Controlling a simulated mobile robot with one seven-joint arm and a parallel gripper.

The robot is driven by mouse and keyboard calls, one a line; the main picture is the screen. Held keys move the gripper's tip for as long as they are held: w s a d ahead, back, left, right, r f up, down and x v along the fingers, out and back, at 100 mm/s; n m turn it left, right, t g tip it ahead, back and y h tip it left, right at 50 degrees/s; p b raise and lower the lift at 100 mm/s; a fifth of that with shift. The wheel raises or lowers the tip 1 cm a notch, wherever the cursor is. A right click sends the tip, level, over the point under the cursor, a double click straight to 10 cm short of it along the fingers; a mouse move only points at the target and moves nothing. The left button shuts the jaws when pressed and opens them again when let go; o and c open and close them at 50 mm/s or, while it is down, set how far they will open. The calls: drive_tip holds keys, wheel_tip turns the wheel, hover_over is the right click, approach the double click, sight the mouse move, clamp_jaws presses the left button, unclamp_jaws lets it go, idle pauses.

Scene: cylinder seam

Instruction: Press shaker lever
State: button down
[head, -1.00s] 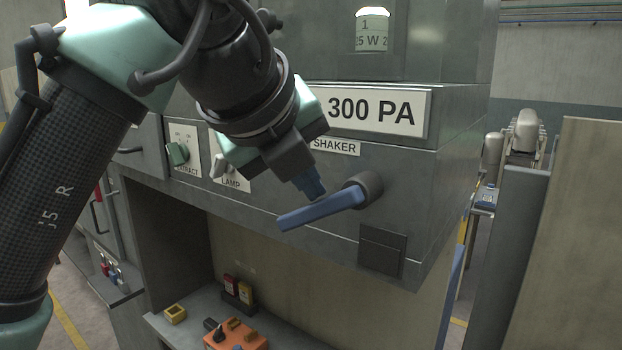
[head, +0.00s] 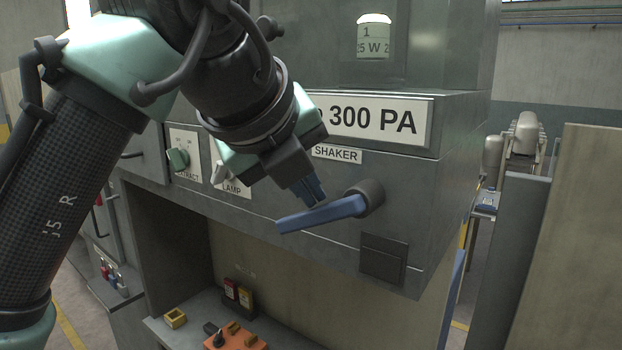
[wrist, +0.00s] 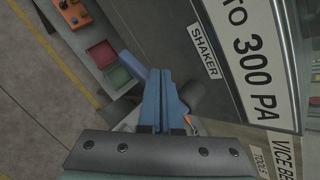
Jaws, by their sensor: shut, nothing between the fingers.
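The shaker lever (head: 322,213) is a blue bar on a dark round hub (head: 371,196), below the SHAKER label (head: 336,154) on a grey cabinet. It points left and slightly down from the hub. My gripper (head: 317,204) has its blue fingers shut, with the tips right at the lever's upper edge, close to mid-bar. In the wrist view the shut fingers (wrist: 160,90) cover part of the lever, and its free end (wrist: 131,64) shows beyond them. I cannot tell for sure whether the tips touch the lever.
The EXTRACT knob (head: 178,158) and the LAMP switch (head: 220,174) sit left of the lever. A dark square plate (head: 383,259) is below the hub. A shelf below holds an orange box (head: 236,338) and a yellow block (head: 176,318). A tan panel (head: 568,240) stands at the right.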

drive_tip(key=shift+d+r+p, duration=0.15)
drive_tip(key=shift+r+p, duration=1.5)
drive_tip(key=shift+r, duration=0.35)
drive_tip(key=shift+r, duration=0.1)
wheel_tip(320, 180, up, 5)
drive_tip(key=p, duration=0.4)
drive_tip(key=shift+p, duration=0.35)
